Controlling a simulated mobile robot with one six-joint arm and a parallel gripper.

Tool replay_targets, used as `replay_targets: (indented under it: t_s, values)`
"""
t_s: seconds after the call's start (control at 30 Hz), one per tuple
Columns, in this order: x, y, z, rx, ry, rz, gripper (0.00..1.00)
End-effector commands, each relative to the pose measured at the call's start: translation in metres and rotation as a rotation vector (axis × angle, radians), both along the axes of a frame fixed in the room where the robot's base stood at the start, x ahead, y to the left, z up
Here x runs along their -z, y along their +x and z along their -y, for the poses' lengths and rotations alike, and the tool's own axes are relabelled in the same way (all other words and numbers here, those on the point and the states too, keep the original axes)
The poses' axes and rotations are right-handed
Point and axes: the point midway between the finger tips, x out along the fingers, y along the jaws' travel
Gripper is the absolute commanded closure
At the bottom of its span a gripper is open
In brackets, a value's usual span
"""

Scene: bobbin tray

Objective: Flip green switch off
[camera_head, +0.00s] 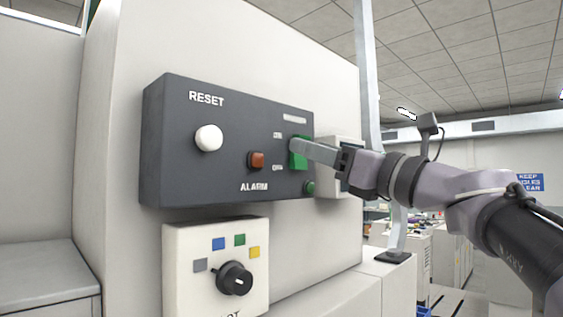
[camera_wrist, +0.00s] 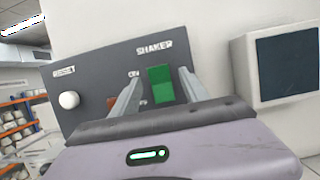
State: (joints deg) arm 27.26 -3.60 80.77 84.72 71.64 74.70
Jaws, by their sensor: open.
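The green switch (camera_head: 299,153) is a rocker on the right side of a dark grey panel (camera_head: 225,180) on the pale machine wall. In the wrist view the green switch (camera_wrist: 161,84) sits under the word SHAKER, between my two fingers. My gripper (camera_head: 295,146) is open, its fingertips close to the panel at the switch. In the wrist view my gripper (camera_wrist: 158,84) has one finger on each side of the switch. I cannot tell whether a finger touches it. In the head view a finger hides part of the switch and part of the labels.
A white RESET button (camera_head: 208,138), a red ALARM switch (camera_head: 256,160) and a small green lamp (camera_head: 309,188) share the panel. Below it is a box with a black knob (camera_head: 235,278). A dark screen unit (camera_wrist: 286,65) stands right of the panel.

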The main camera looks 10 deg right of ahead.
Motion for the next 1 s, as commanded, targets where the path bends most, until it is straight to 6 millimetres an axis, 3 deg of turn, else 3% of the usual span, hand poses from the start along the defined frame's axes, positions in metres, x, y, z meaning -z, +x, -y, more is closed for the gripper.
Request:
replay_targets:
  t_s: [0.3, 0.5, 0.7, 1.0]
  values:
    - [0.036, -0.075, 0.056, 0.009, 0.001, 0.001, 0.47]
    - [0.05, -0.113, 0.083, 0.006, 0.0, 0.0, 0.47]
    - [0.054, -0.126, 0.091, 0.002, 0.0, 0.001, 0.47]
    - [0.053, -0.126, 0.091, 0.001, 0.0, 0.001, 0.47]
